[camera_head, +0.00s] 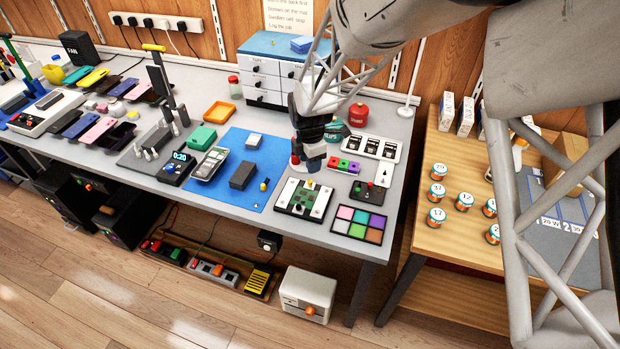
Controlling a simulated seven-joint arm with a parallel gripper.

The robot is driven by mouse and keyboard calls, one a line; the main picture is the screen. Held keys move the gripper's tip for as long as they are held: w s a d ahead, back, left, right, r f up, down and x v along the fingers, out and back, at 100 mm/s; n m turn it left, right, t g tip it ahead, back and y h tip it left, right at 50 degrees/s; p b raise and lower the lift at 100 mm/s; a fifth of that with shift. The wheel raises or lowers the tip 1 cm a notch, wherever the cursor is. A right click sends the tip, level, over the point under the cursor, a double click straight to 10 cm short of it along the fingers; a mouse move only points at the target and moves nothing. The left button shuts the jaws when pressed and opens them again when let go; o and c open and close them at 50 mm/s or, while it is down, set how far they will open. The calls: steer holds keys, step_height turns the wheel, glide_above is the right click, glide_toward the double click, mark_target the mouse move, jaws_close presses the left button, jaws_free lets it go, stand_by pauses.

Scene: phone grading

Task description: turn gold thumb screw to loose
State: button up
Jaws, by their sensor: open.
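My gripper (311,168) points down over the bench, just above the far edge of a pale fixture holding a green circuit board (304,199). Its jaws are open, and I see nothing held in them. I cannot pick out a gold thumb screw for certain. Small details on the fixture are too fine to read, and my gripper partly covers its far side. A small yellow-topped piece (264,185) stands on the blue mat (233,193), left of the fixture and apart from my gripper; I cannot tell whether it is a screw.
A dark block (242,175) and a phone (210,164) are on the mat's left. A white drawer unit (263,82) stands at the back.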

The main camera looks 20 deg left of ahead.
steer(key=m, duration=1.2)
steer(key=shift+m, duration=0.3)
steer(key=m, duration=1.6)
steer(key=shift+r, duration=0.1)
steer(key=shift+m, duration=1.9)
